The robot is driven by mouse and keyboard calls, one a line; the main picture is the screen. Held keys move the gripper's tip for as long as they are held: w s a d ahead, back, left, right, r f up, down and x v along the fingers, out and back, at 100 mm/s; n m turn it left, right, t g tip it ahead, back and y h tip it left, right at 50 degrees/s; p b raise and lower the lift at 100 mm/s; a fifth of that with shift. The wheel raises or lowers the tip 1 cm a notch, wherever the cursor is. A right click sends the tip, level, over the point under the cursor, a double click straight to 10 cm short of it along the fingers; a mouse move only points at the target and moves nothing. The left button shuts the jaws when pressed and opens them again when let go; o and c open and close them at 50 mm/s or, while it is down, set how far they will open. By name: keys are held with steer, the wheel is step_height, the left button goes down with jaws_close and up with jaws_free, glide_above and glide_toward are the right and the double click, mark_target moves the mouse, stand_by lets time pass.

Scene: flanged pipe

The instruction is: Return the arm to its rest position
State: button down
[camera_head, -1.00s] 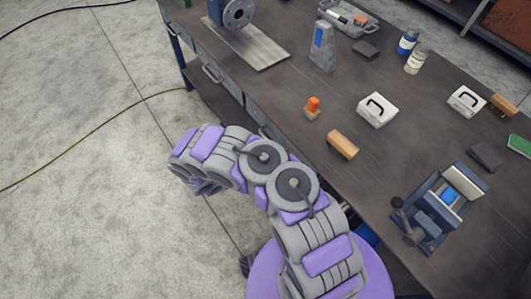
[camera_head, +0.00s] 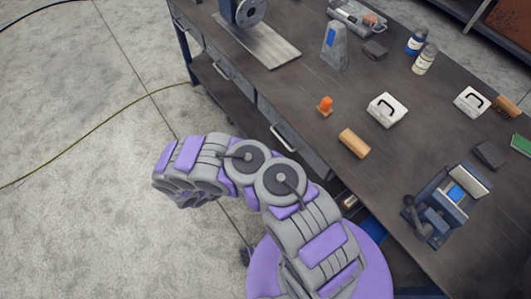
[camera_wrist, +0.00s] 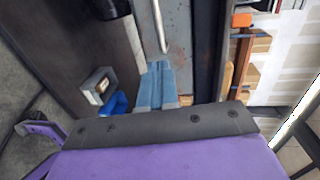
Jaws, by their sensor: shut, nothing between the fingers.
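My purple and grey arm (camera_head: 265,185) is folded beside the front edge of the workbench, over the floor side. Its far end bends down at the left in the head view, and the fingers cannot be made out there. In the wrist view my gripper (camera_wrist: 158,68) shows as two blue-grey fingers lying together, shut and empty. They stick out past a dark edge above a purple cover. Nothing touches the fingers as far as I can see.
The workbench (camera_head: 310,95) carries an orange-topped piece (camera_head: 325,106), a wooden block (camera_head: 354,143), a white box (camera_head: 386,110), bottles and a blue-grey vise-like device (camera_head: 440,205). A grey flanged part (camera_head: 250,12) stands at the back left. The concrete floor (camera_head: 80,110) at left is mostly clear.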

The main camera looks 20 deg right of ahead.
steer(key=w+d+r+m+g, duration=0.1)
steer(key=d+r+m+g, duration=0.1)
steer(key=d+r+m, duration=0.45)
steer(key=d+r+m+g, duration=0.1)
steer(key=r+m+g, duration=0.2)
steer(key=r, duration=0.6)
steer(key=s+d+r+m+g+y, duration=0.2)
steer(key=s+d+r+m+g, duration=0.15)
steer(key=r+m, duration=0.4)
steer(key=s+d+r+m+g+y, duration=0.25)
steer(key=s+r+m, duration=0.25)
steer(key=r+m, duration=0.25)
steer(key=s+a+r+m+t+y, duration=0.1)
steer(key=s+a+r+m+y, duration=0.1)
steer(key=s+m, duration=0.3)
steer(key=s+a+r+m+t+y, duration=0.1)
steer(key=s+a+r+m+y, duration=0.2)
steer(key=s, duration=0.5)
steer(key=s+a+r+m+t+y, duration=0.1)
steer(key=s+a+r+m+y, duration=0.2)
steer(key=s+m, duration=0.4)
steer(key=shift+s+r+t+y+p, duration=0.35)
steer(key=shift+r+y, duration=0.4)
steer(key=shift+y, duration=0.5)
